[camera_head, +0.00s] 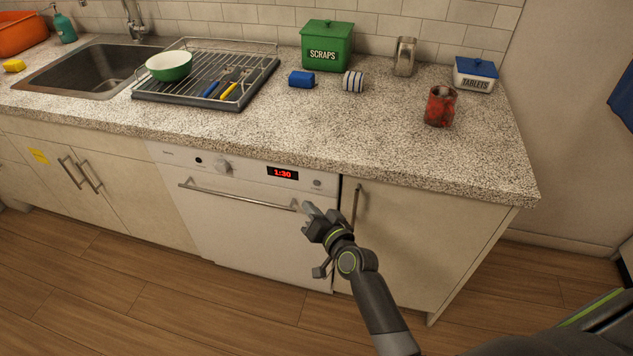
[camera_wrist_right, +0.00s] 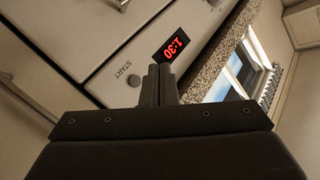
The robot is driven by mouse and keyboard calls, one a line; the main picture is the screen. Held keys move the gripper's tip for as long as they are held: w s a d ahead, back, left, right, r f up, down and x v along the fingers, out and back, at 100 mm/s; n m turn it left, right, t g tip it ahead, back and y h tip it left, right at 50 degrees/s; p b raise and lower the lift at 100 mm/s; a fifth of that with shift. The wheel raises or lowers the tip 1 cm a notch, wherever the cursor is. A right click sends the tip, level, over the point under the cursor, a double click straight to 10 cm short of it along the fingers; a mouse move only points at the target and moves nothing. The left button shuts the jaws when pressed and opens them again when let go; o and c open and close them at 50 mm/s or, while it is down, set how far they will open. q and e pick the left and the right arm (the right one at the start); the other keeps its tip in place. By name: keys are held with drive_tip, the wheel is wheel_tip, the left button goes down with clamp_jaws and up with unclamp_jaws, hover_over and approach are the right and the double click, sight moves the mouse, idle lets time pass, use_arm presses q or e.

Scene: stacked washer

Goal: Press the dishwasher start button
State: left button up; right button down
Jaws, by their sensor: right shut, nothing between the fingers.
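The white dishwasher (camera_head: 240,225) is built in under the counter, its door shut. Its panel has a red display (camera_head: 283,173) reading 1:30 and a small round grey start button (camera_head: 318,183) to the right of it. In the right wrist view the start button (camera_wrist_right: 133,80) sits beside the printed word START, with the display (camera_wrist_right: 174,46) beyond. My right gripper (camera_head: 309,207) is shut and empty, just below the button in the head view. In the wrist view its closed fingertips (camera_wrist_right: 159,70) are beside the button; contact cannot be told. My left gripper is not in view.
A knob (camera_head: 222,167) and a bar handle (camera_head: 238,198) are on the dishwasher front. A cabinet handle (camera_head: 355,205) is close to my right gripper. The counter edge (camera_head: 420,180) overhangs above. A dish rack (camera_head: 200,100) and a red can (camera_head: 440,107) stand on the counter.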

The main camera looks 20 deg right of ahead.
sight(317, 183)
drive_tip(key=shift+w+d+b, duration=0.15)
drive_tip(key=shift+w+d, duration=0.55)
drive_tip(key=shift+w, duration=0.35)
drive_tip(key=shift+w+d+b, duration=0.15)
drive_tip(key=shift+w+d, duration=0.55)
drive_tip(key=shift+w, duration=0.3)
drive_tip(key=shift+w, duration=0.1)
idle(0.4)
drive_tip(key=shift+w+d, duration=0.25)
